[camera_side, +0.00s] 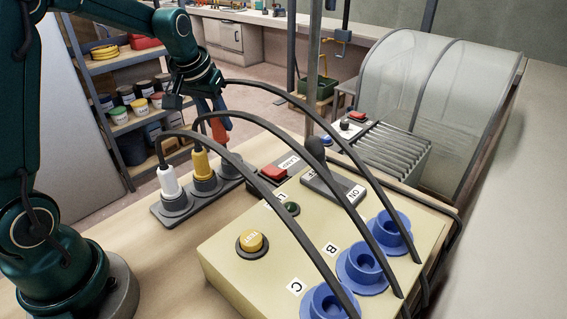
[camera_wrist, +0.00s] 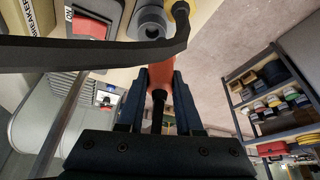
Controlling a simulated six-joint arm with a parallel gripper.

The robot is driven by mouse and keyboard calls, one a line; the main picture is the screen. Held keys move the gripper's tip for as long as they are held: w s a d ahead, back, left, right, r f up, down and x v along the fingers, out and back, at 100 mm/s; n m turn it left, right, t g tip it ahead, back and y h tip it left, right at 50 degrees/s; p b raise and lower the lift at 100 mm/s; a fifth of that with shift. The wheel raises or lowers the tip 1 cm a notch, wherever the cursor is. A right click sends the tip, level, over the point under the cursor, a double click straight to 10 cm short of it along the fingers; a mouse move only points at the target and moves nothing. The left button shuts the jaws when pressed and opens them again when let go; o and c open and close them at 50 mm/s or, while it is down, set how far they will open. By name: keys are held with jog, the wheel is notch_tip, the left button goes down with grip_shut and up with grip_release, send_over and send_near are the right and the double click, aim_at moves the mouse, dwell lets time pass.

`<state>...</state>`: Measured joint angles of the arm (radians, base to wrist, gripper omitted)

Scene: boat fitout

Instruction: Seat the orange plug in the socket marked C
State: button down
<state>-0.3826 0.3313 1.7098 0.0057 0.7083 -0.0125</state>
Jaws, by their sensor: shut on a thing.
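The orange plug (camera_side: 218,127) is between the jaws of my gripper (camera_side: 207,104), above the rear end of the grey holder strip (camera_side: 176,208). In the wrist view the shut fingers (camera_wrist: 160,88) grip the orange plug (camera_wrist: 159,72), with its black cable running back between them. The grey cup (camera_wrist: 151,22) shows just beyond the plug; I cannot tell whether the plug's tip is clear of it. The blue socket marked C (camera_side: 318,302) is at the front of the beige panel, cut off by the bottom edge and partly covered by a cable.
A white plug (camera_side: 169,181) and a yellow plug (camera_side: 202,165) stand in the strip. Black cables arch over the beige panel (camera_side: 225,258). Socket B (camera_side: 352,268) and another blue socket (camera_side: 388,235) lie behind C. A yellow button (camera_side: 252,241) and a lever (camera_side: 316,150) stick up from the panel.

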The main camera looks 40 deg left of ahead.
jog(key=s+a+r, duration=0.6)
jog(key=a, duration=0.1)
jog(key=w+d+r+m+h, duration=0.2)
jog(key=d+m, duration=0.3)
jog(key=d, duration=0.8)
jog(key=w+d+r+m+h, duration=0.15)
jog(key=d+m, duration=0.35)
jog(key=d, duration=0.7)
jog(key=s+d+f+m+g+h, duration=0.1)
jog(key=s+d+m, duration=0.3)
jog(key=d, duration=0.6)
jog(key=s+d+f+m+g+h, duration=0.1)
jog(key=s+d+m, duration=0.2)
jog(key=s+d, duration=0.4)
jog(key=shift+s+d+f+m, duration=0.2)
jog(key=shift+d+f+m, duration=0.2)
jog(key=shift+d, duration=1.25)
jog(key=shift+h, duration=0.25)
jog(key=shift+f, duration=2.15)
jog(key=c, duration=0.5)
grip_release()
